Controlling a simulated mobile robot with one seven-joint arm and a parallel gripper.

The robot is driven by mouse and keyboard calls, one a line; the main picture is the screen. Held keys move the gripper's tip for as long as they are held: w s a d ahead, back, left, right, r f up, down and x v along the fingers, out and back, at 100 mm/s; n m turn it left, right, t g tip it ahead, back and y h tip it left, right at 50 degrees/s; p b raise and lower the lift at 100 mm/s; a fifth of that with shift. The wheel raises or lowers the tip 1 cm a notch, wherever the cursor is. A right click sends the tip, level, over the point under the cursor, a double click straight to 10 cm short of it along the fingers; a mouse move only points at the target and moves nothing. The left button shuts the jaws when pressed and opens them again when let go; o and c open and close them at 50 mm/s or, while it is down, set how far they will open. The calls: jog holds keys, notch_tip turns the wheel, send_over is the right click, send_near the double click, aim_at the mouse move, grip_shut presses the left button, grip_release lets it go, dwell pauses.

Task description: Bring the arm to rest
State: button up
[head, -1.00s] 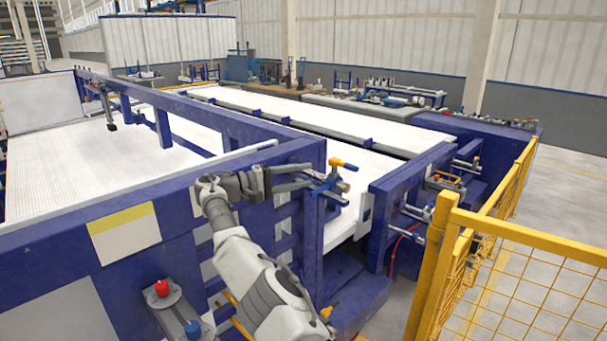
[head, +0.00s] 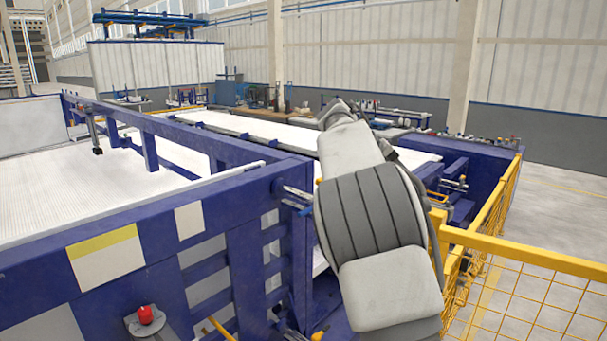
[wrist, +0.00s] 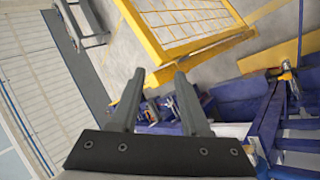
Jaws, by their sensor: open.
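My gripper (wrist: 157,103) shows in the wrist view with its two dark fingers apart and nothing between them. Beyond the fingers are the yellow fence and part of the blue frame, and the gripper appears clear of both. In the head view my arm rises large and close at the right of centre. Its links hide the gripper there, so the fingers cannot be seen in that view.
A blue machine frame (head: 245,200) with white beds (head: 60,190) fills the left and middle. A yellow mesh fence (head: 520,262) stands at the right. A red button (head: 145,315) sits low at the left. Open floor (head: 560,215) lies beyond the fence.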

jog(key=s+d+y, duration=0.2)
jog(key=s+y, duration=0.2)
jog(key=s, duration=0.5)
jog(key=s+a+f+t+y+b, duration=0.1)
jog(key=s+a+f, duration=0.2)
jog(key=s, duration=0.6)
jog(key=s+a+f+t+y, duration=0.1)
jog(key=s+a+f+y, duration=0.1)
jog(key=s, duration=0.7)
jog(key=s+a+f+t+y+b, duration=0.1)
jog(key=s+a+f, duration=0.4)
jog(key=s, duration=0.5)
jog(key=shift+f+m+t+y+b, duration=0.3)
jog(key=shift+f+t+y, duration=0.1)
jog(key=shift+f+y, duration=0.1)
jog(key=shift+a, duration=0.15)
